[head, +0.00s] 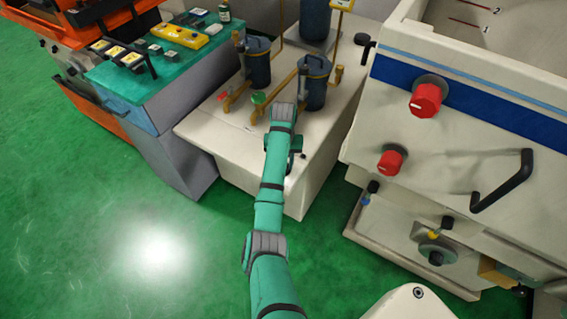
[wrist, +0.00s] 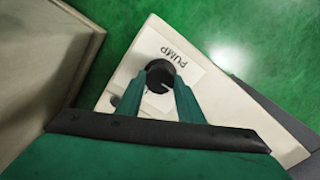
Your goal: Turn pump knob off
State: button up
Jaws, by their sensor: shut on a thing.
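The black round pump knob (wrist: 160,72) sits on a cream face, over a white label reading "PUMP" (wrist: 176,56) in the wrist view. A small light mark shows on the knob's near edge. My gripper (wrist: 158,88) has its two green fingers on either side of the knob, shut on it. In the head view my gripper (head: 294,148) is over the front part of the cream tank unit (head: 215,140). The knob cannot be made out there, as my arm covers that area.
Two dark canisters (head: 257,65) (head: 313,85) with brass pipes stand behind my gripper, with a green valve handle (head: 258,97) close by. A large cream machine with red knobs (head: 427,98) (head: 391,161) and a black handle (head: 503,180) stands right. Green floor (head: 70,220) is open at left.

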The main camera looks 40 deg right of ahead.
jog(key=o, duration=1.1)
jog(key=shift+c, duration=0.2)
notch_tip(320, 180, up, 6)
jog(key=shift+w+d+r, duration=0.15)
jog(key=shift+d+r, duration=0.05)
jog(key=shift+r, duration=0.75)
jog(key=shift+a+r, duration=0.2)
jog(key=shift+s+r, duration=0.2)
jog(key=shift+r, duration=1.1)
